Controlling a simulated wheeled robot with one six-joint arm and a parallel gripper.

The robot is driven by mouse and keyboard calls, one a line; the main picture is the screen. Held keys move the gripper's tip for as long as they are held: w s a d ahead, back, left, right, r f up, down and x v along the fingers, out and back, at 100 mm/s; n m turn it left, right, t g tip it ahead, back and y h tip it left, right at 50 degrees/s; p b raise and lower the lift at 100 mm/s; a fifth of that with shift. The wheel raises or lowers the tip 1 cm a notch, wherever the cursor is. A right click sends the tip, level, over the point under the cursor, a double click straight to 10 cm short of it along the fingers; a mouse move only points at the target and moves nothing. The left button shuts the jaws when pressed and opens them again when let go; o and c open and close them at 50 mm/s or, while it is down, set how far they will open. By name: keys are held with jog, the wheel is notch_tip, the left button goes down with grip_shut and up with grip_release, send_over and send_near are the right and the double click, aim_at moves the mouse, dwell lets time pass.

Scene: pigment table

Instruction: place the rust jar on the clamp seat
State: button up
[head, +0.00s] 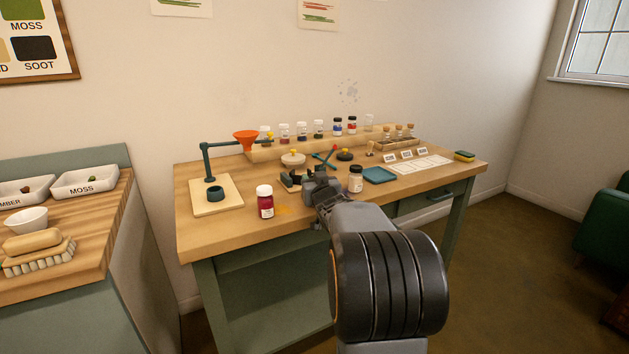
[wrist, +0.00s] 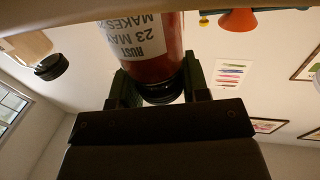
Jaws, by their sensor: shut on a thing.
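The rust jar (wrist: 150,55) is in my gripper (wrist: 160,88), with reddish contents, a white label reading RUST and a black lid. The wrist picture is upside down, and the jar looks upright, held at its lid end. Its base is cut off. In the head view my gripper (head: 320,187) is over the front middle of the table and hides the jar. A small dark fixture on a pale base (head: 289,181), which looks like the clamp seat, is just left of and behind the gripper, partly covered. I cannot tell whether the jar touches anything.
A red jar (head: 265,202) stands left of my gripper, and a dark-lidded jar (head: 356,179) close to its right. A funnel stand (head: 207,165) is at left, a blue tray (head: 380,175) at right. Several bottles line the back. Orange powder (head: 284,210) marks the table front.

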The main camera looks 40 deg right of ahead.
jog(key=o, duration=1.1)
jog(key=shift+o, duration=0.2)
